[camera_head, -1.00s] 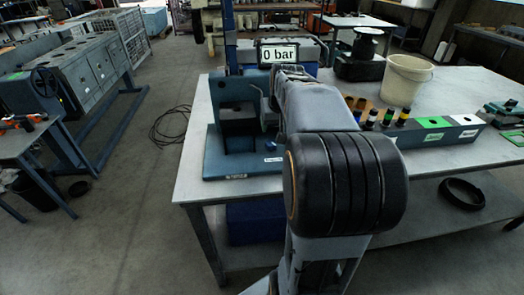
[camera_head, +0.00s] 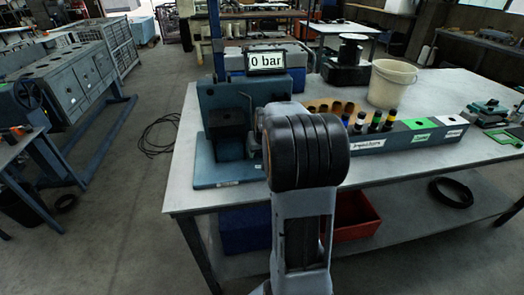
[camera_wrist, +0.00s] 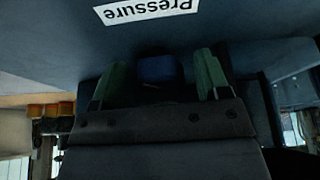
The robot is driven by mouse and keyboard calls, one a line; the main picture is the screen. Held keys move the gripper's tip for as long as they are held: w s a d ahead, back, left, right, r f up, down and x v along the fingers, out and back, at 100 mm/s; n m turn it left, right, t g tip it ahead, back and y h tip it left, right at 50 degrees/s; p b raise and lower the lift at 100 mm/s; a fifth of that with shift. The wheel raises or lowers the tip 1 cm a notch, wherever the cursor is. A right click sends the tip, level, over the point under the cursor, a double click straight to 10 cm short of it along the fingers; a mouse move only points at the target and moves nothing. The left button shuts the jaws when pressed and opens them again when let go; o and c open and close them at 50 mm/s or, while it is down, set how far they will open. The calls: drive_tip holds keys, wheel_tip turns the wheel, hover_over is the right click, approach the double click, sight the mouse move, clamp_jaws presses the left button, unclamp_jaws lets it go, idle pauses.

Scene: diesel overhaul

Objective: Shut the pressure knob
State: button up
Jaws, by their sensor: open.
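The blue pressure knob (camera_wrist: 158,70) shows in the wrist view, between the two green fingertips of my gripper (camera_wrist: 161,60). The fingers are apart, with a gap visible on each side of the knob. A white label reading "Pressure" (camera_wrist: 147,9) appears upside down on the blue panel beyond it. In the head view the blue test stand (camera_head: 216,172) stands on the table's left end, with a display (camera_head: 265,60) reading 0 bar. My arm hides the gripper and knob in that view.
A grey rack (camera_head: 388,139) with injectors and green-marked sections lies right of my arm on the table (camera_head: 400,165). A cream bucket (camera_head: 391,84) stands behind it. A red bin (camera_head: 352,216) and blue bin (camera_head: 245,230) sit on the lower shelf.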

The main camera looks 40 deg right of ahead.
drive_tip(key=c, duration=0.9)
drive_tip(key=m+h, duration=0.1)
drive_tip(key=m, duration=0.2)
drive_tip(key=shift+f+g, duration=0.1)
drive_tip(key=shift+g, duration=0.2)
drive_tip(key=shift+m+b, duration=0.4)
drive_tip(key=shift+m, duration=0.3)
drive_tip(key=o, duration=0.9)
